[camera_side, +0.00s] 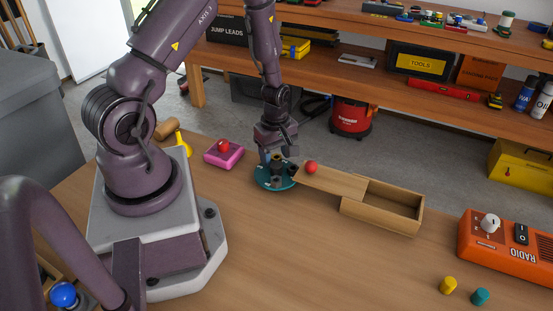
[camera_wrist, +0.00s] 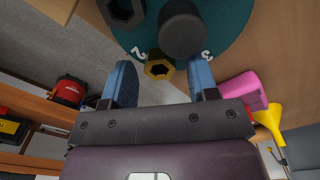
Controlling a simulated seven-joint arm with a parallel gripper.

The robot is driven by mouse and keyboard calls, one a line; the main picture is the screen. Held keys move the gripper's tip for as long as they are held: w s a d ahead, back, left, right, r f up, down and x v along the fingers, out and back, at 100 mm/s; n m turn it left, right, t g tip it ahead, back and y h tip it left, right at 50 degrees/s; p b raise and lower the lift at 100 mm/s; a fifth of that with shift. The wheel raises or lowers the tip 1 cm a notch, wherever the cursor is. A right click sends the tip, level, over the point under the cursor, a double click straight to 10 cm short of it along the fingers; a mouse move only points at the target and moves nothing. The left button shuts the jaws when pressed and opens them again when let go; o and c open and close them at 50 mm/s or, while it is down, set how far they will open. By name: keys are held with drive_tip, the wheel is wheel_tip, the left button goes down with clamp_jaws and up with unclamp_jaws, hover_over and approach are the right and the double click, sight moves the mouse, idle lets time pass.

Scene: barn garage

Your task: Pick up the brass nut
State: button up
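The brass nut (camera_wrist: 160,67) is a small hexagonal ring on the teal round plate (camera_wrist: 232,42), by the printed number 2. In the wrist view it appears between the tips of my open gripper (camera_wrist: 162,68), with a visible gap to each blue finger. I cannot tell whether the fingertips are level with it. On the same plate are a dark round-topped piece (camera_wrist: 182,30) close beside the nut and a dark hexagonal nut (camera_wrist: 122,12). In the side view my gripper (camera_side: 275,156) points down over the teal plate (camera_side: 262,183), partly hiding the brass nut.
A wooden box (camera_side: 408,222) with a slid-out lid (camera_side: 335,181) and red knob stands right of the plate. A pink block (camera_side: 222,154) with a red button and a yellow funnel (camera_side: 183,145) are left. An orange radio (camera_side: 505,250) is far right.

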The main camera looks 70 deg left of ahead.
drive_tip(key=c, duration=0.8)
drive_tip(key=shift+r, duration=0.1)
